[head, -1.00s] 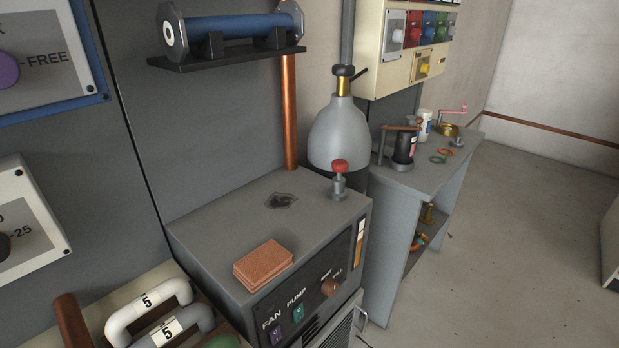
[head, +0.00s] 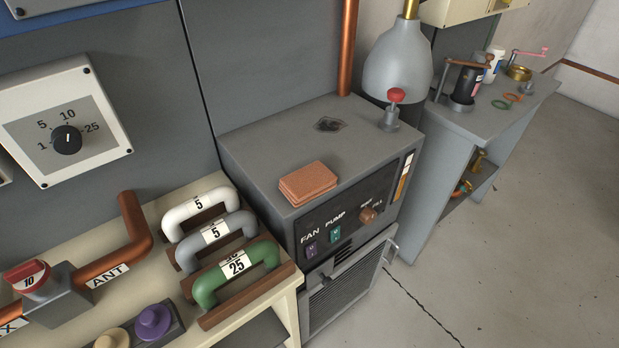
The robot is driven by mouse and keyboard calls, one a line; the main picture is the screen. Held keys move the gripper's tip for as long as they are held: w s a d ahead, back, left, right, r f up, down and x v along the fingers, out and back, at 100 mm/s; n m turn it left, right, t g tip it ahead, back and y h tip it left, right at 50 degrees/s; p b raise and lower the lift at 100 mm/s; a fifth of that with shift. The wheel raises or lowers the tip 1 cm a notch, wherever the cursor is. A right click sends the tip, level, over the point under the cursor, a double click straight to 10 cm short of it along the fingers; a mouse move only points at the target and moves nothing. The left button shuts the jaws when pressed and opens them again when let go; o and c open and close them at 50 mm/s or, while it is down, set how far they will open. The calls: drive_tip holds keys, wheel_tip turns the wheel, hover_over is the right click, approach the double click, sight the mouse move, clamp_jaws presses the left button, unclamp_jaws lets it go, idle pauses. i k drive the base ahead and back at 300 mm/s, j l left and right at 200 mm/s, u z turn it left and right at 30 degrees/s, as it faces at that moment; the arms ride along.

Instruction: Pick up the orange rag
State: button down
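The orange rag (head: 308,183) is a folded, brownish-orange stack. It lies flat on top of the grey fan and pump cabinet (head: 262,133), near its front left edge. Nothing covers it. My gripper does not show in the head view.
A bench to the left carries U-shaped handles (head: 236,269) and a copper pipe (head: 121,246). A grey bottle (head: 398,58) and a side table (head: 455,116) stand behind right. Floor is open at right.

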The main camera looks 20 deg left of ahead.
sight(306, 184)
drive_tip(key=i+l, duration=0.55)
drive_tip(key=l+u, duration=0.1)
drive_tip(key=u, duration=0.35)
drive_tip(key=i+l+u, duration=0.1)
drive_tip(key=u, duration=0.3)
drive_tip(key=l+u, duration=0.1)
drive_tip(key=u, duration=0.35)
drive_tip(key=i+u, duration=0.1)
drive_tip(key=u, duration=0.3)
drive_tip(key=i, duration=0.15)
